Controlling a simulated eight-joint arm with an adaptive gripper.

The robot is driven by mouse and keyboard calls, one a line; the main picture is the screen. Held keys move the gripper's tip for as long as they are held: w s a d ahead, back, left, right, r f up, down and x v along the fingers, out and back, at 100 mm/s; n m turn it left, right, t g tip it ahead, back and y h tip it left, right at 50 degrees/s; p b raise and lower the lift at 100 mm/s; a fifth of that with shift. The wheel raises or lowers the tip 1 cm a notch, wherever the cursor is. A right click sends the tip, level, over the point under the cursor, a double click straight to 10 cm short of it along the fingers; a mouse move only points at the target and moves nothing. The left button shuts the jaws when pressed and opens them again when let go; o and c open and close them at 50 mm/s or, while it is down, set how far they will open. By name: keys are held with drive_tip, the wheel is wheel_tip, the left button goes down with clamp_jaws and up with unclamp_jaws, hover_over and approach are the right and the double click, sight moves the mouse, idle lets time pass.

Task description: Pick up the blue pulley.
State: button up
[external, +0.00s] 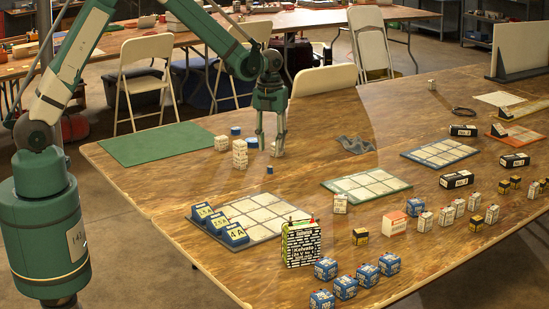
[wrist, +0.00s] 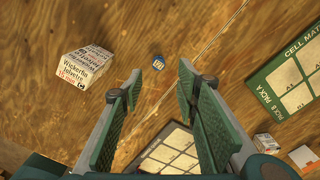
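A small round blue piece (external: 269,169), which looks like the blue pulley, lies on the wooden table just in front of my gripper (external: 268,151). In the wrist view the blue piece (wrist: 158,62) shows a pale marking and lies just beyond the gap between the fingertips (wrist: 160,82). My gripper points down, its two fingers apart, with nothing seen between them.
A green-edged cell mat (external: 367,187) lies at right front, a grey tray (external: 262,222) in front. A grey cloth (external: 355,144) lies to the right.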

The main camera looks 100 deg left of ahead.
sight(270, 170)
drive_tip(key=shift+f, duration=1.15)
drive_tip(key=shift+s+a+f+b, duration=0.1)
drive_tip(key=shift+f+b, duration=0.35)
drive_tip(key=shift+f, duration=0.85)
drive_tip(key=shift+s+f+b, duration=0.1)
drive_tip(key=shift+f+b, duration=0.35)
drive_tip(key=shift+f, duration=0.85)
drive_tip(key=c, duration=0.8)
